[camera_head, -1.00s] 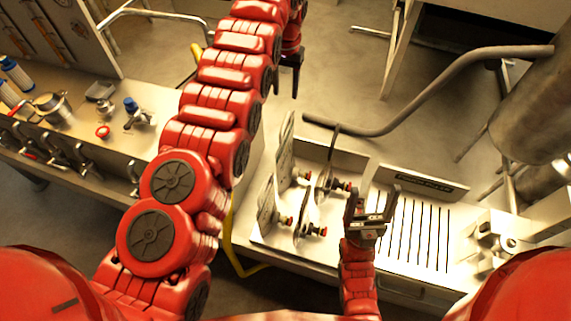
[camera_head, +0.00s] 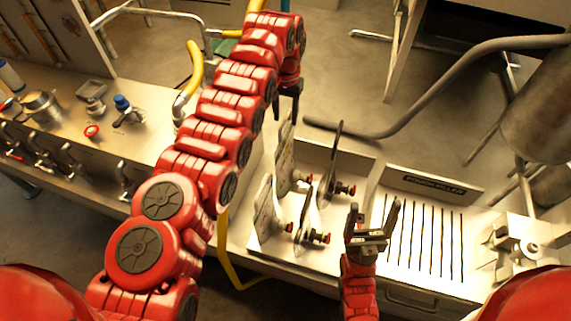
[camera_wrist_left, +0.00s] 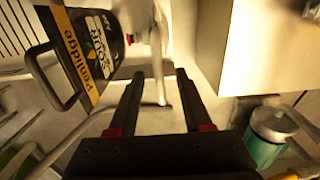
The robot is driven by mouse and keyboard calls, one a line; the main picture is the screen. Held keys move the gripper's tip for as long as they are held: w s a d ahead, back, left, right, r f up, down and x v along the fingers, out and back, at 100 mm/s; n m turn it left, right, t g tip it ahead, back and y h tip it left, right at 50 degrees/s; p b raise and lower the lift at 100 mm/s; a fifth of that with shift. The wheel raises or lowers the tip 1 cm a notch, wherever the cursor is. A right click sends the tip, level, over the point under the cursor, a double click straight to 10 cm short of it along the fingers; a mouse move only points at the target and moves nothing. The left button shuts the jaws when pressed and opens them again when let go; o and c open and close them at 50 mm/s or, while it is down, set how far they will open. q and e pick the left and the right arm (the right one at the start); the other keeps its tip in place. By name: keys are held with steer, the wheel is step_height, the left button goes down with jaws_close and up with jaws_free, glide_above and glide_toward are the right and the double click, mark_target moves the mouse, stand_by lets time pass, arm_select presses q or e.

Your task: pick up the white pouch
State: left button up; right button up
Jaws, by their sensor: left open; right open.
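Several thin upright panels with red-tipped taps stand in the metal tray (camera_head: 337,237) in the head view. Two are pale, a rear one (camera_head: 284,158) and a front one (camera_head: 264,212); I cannot tell for sure which is the white pouch. My left gripper (camera_head: 287,120) points down just above the rear pale panel, its fingers partly overlapping. In the left wrist view the left gripper (camera_wrist_left: 154,76) is open, with a pale edge-on thing (camera_wrist_left: 158,50) between and beyond its fingers. A dark labelled pouch (camera_wrist_left: 92,45) is at upper left. My right gripper (camera_head: 373,222) is open and empty.
Dark panels (camera_head: 329,170) stand close beside the pale ones. A slotted drain board (camera_head: 425,235) is to the right. A bench (camera_head: 75,140) with fittings is at left. A green-and-silver canister (camera_wrist_left: 268,140) shows in the left wrist view. A bent pipe (camera_head: 440,85) crosses behind.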

mark_target(285, 130)
arm_select(q)
steer(key=f+p, duration=0.2)
steer(key=f, duration=0.1)
steer(key=f+p, duration=0.1)
steer(key=shift+s+f, duration=0.15)
steer(key=shift+s, duration=0.15)
steer(key=shift+f, duration=0.15)
steer(key=shift+w, duration=0.1)
jaws_close()
stand_by(0.9)
